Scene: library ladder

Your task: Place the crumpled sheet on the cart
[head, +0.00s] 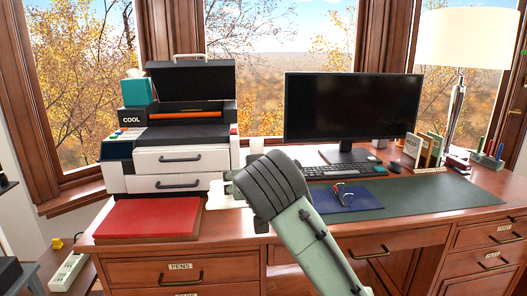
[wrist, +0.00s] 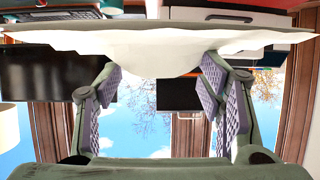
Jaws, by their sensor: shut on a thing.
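My gripper (head: 229,188) is over the desk in front of the printer, partly hidden behind my own wrist in the head view. In the wrist view, my gripper (wrist: 160,78) is shut on a white crumpled sheet (wrist: 160,45), which spreads wide past both fingers with an uneven edge. In the head view only a small white part of the sheet (head: 215,197) shows beside the fingers. No cart is clearly recognisable; a grey surface (head: 46,268) at the lower left edge is cut off, and I cannot tell whether it belongs to one.
A power strip (head: 67,270) lies low at left.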

